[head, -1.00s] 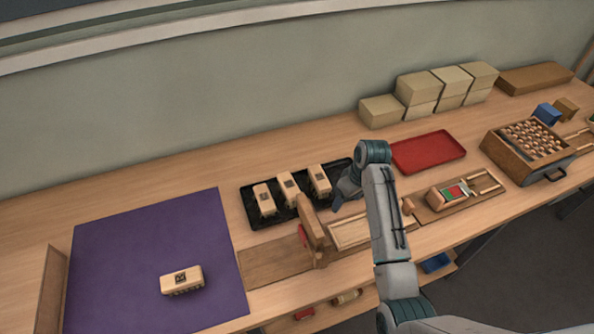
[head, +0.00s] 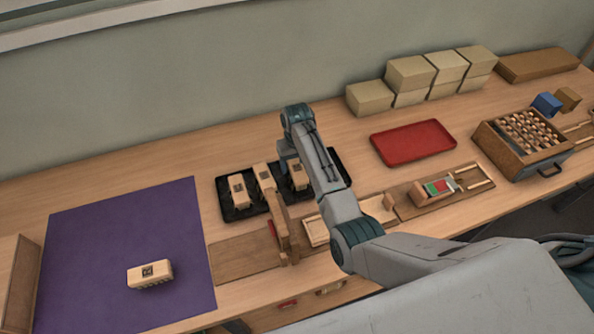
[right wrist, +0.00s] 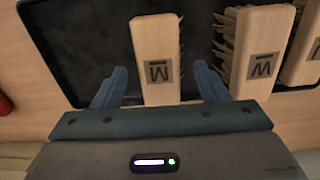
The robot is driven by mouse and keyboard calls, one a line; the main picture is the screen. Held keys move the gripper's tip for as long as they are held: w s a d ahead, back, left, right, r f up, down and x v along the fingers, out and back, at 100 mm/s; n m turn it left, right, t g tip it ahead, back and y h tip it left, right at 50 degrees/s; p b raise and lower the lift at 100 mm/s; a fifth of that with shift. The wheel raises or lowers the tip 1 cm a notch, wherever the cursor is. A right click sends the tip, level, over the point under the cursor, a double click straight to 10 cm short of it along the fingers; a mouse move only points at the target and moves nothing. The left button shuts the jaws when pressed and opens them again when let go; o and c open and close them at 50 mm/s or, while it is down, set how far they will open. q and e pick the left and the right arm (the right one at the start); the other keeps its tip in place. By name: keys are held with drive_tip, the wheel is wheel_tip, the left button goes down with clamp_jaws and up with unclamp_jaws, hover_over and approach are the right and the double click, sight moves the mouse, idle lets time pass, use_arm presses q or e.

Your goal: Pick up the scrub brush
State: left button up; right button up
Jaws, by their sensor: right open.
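Three scrub brushes with pale wooden blocks and dark lettered labels stand in a black tray (head: 236,211): the left brush (head: 238,190), the middle brush (head: 264,177) and the right brush (head: 299,178). My right gripper (head: 290,158) is open at the right brush. In the right wrist view, that brush (right wrist: 157,45) lies between the open fingers (right wrist: 157,82), with gaps on both sides. The middle brush (right wrist: 262,45) is to its right there. Another brush (head: 150,273) lies on a purple mat (head: 110,230). My left gripper is not in view.
An upright wooden piece (head: 283,232) stands in front of the black tray. A red tray (head: 412,142) lies to the right, with boxes (head: 411,73) behind it. A wooden holder (head: 433,193) and a drawer box (head: 515,145) are further right.

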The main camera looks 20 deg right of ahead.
sight(297, 168)
drive_tip(key=shift+f+p, duration=0.65)
drive_tip(key=shift+f, duration=1.55)
drive_tip(key=c, duration=1.1)
